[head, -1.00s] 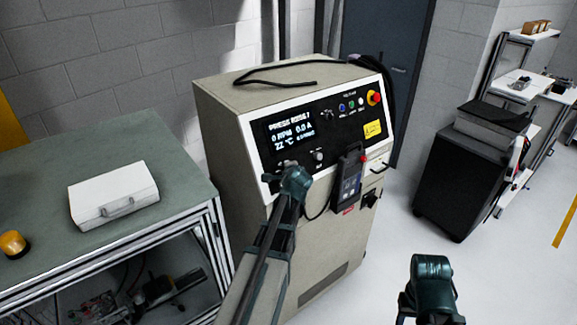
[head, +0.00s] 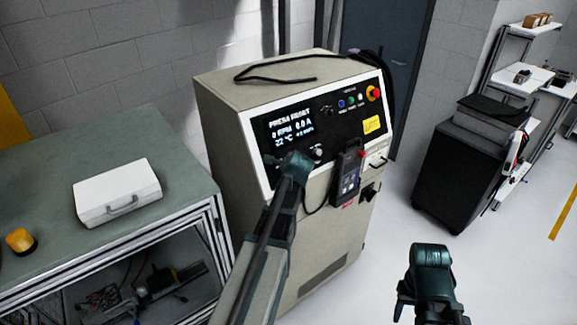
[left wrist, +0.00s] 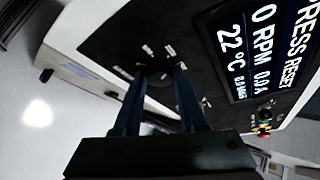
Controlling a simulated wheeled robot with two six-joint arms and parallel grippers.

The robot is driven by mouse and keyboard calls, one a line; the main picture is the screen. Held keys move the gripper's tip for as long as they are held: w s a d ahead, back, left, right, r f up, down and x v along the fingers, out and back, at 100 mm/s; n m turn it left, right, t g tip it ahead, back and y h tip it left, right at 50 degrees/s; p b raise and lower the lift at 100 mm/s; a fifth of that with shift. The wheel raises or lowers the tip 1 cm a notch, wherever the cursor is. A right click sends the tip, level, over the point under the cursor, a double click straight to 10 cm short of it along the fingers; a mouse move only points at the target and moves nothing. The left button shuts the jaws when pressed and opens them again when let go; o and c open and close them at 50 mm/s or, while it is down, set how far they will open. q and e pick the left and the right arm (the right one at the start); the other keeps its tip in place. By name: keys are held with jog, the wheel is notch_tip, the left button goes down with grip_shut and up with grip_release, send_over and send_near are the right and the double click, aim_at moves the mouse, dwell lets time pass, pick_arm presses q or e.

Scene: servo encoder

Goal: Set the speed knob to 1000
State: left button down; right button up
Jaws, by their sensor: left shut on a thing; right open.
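A beige cabinet has a black control panel with a lit display (head: 290,130). In the left wrist view, the display (left wrist: 258,45) reads PRESS RESET, 0 RPM, 0.0 A and 22 °C. My left gripper (left wrist: 153,82) is shut on a dark round knob (left wrist: 160,90) ringed by small white marks, whose setting I cannot read. In the head view, my left gripper (head: 296,165) covers that knob below the display. A small light knob (head: 318,150) shows to its right. My right gripper (head: 432,280) is open and apart from the cabinet, low at right.
A handheld pendant (head: 347,175) with a cable hangs on the cabinet front, close right of my left gripper. A red emergency button (head: 374,92) is at the panel's upper right. A bench with a white case (head: 118,192) stands left, a black cart (head: 455,175) right.

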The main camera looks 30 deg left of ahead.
pick_arm(q)
jog(key=shift+c, duration=2.3)
grip_release()
jog(key=p+v, duration=0.8)
jog(key=v, duration=0.5)
jog(key=shift+s+d+r, duration=0.2)
jog(key=shift+s+r, duration=0.05)
